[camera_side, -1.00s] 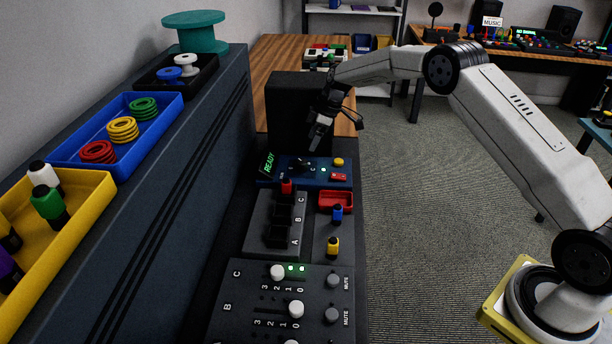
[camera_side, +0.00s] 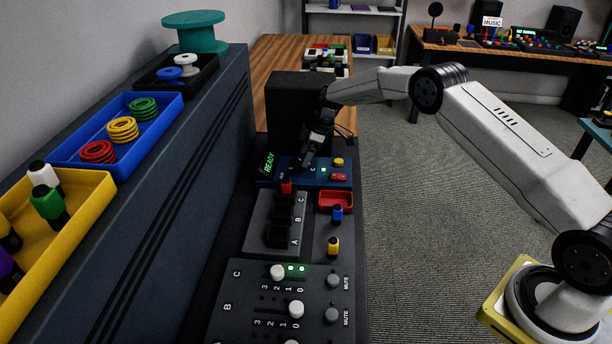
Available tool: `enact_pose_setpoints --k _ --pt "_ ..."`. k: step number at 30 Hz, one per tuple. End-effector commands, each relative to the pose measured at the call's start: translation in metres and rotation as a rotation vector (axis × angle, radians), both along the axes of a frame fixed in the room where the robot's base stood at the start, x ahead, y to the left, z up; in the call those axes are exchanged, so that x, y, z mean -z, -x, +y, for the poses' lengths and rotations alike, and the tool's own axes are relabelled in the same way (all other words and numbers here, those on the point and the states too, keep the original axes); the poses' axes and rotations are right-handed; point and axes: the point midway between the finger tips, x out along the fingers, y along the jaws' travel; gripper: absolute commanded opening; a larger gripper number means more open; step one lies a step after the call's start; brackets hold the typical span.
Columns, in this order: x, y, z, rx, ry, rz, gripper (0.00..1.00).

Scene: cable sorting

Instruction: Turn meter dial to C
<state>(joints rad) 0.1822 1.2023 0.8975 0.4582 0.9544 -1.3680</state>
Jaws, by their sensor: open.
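The blue meter panel (camera_side: 325,181) lies beyond the socket block, with a green READY display (camera_side: 268,163) at its left end. A yellow button (camera_side: 338,162) and a red button (camera_side: 339,177) are at its right side. My gripper (camera_side: 308,161) points down over the panel's middle, where the dial is. The gripper is open; its fingers hide most of the dial, so I cannot tell its setting or whether they touch it. A letter C shows beside the fingers.
A black box (camera_side: 290,100) stands just behind the panel. In front are a socket block (camera_side: 262,225) holding a red plug (camera_side: 286,187), a red tray (camera_side: 336,201), blue (camera_side: 337,214) and yellow plugs (camera_side: 333,247), and a slider panel (camera_side: 250,300). A tall cabinet (camera_side: 200,170) borders the left.

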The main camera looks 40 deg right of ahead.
Motion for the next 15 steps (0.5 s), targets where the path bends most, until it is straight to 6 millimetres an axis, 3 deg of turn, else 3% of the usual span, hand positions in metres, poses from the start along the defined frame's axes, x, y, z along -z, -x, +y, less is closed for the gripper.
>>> enact_pose_setpoints --k 6,15 --pt "0.016 -0.004 0.006 0.0 0.001 -0.001 0.86" --pt "0.021 -0.005 0.007 0.001 0.001 -0.001 0.86"
